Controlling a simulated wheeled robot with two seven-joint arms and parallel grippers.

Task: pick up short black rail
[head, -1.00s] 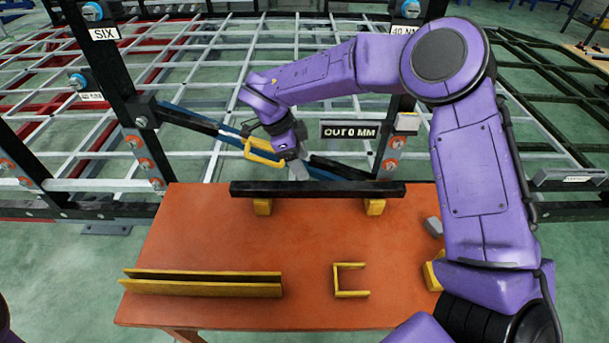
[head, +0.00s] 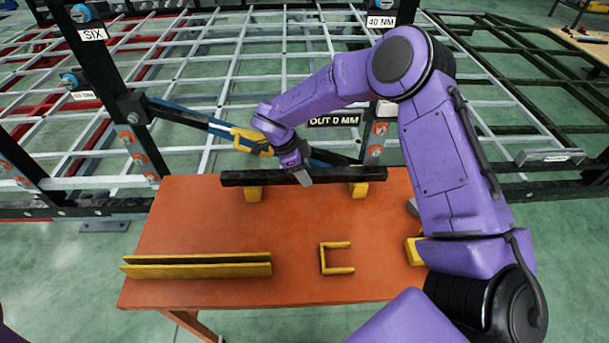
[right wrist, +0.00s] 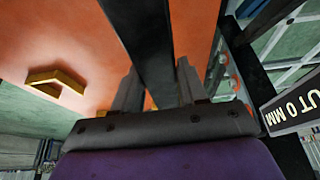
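The short black rail (head: 240,179) lies level across two yellow blocks on the orange table, in the head view. My right gripper (head: 302,177) is at the middle of the rail, pointing down, with a grey finger showing on its near side. In the right wrist view the rail (right wrist: 138,30) runs between the two grey fingers of the right gripper (right wrist: 158,68), one on each side. Slivers of orange show beside the rail, so the fingers look open around it. My left gripper is out of view.
The orange table (head: 215,225) also carries a yellow channel (head: 195,266) at front left and a yellow U-shaped bracket (head: 324,258). Behind stands a black frame post (head: 105,85), a blue bar with a yellow clamp (head: 250,142) and an "OUT 0 MM" sign (head: 334,121).

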